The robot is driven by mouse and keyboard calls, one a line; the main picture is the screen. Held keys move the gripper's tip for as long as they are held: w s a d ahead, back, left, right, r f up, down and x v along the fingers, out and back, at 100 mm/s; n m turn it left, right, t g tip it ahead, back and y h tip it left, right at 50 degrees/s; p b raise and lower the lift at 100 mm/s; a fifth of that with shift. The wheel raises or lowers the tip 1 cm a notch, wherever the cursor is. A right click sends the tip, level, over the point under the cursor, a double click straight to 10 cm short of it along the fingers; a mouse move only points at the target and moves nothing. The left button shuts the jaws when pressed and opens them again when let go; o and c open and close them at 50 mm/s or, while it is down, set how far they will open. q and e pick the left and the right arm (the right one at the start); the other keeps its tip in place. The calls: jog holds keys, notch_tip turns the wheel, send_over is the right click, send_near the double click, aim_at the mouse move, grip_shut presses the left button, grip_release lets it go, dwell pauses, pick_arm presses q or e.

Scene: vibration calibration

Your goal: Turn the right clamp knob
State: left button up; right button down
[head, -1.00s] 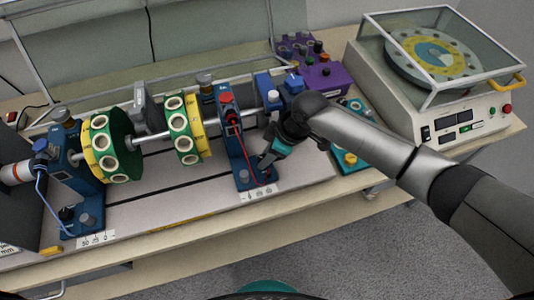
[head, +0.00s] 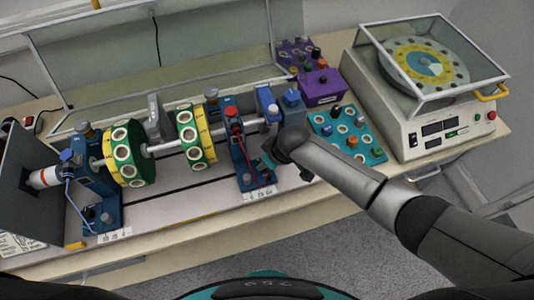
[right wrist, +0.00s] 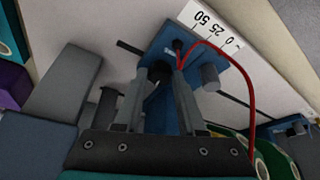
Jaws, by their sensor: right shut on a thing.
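The right bearing stand (head: 238,150) is a blue block with a red cap, on a blue foot at the right end of the shaft. My right gripper (head: 265,163) reaches down beside it. In the right wrist view, the fingers of my right gripper (right wrist: 160,88) are around a dark clamp knob (right wrist: 160,74) on the stand's blue foot (right wrist: 195,62), shut on it. In the head view my gripper hides this knob. A grey knob (right wrist: 210,78) stands on the same foot, apart from the fingers. My left gripper is not in view.
A red cable (right wrist: 248,90) loops close to my right fingers. A shaft with two green-yellow discs (head: 127,153) runs left to a second blue stand (head: 100,190). A purple box (head: 318,85), teal panel (head: 345,130) and covered turntable machine (head: 425,90) stand to the right.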

jog(key=shift+a+m+h+p, duration=0.1)
jog(key=shift+m+h+p, duration=0.2)
jog(key=shift+m+p, duration=0.6)
jog(key=shift+t, duration=0.3)
jog(key=shift+c, duration=2.4)
grip_release()
jog(key=p+v, duration=0.3)
jog(key=v, duration=1.2)
jog(key=shift+r, duration=0.15)
jog(key=shift+s, duration=0.1)
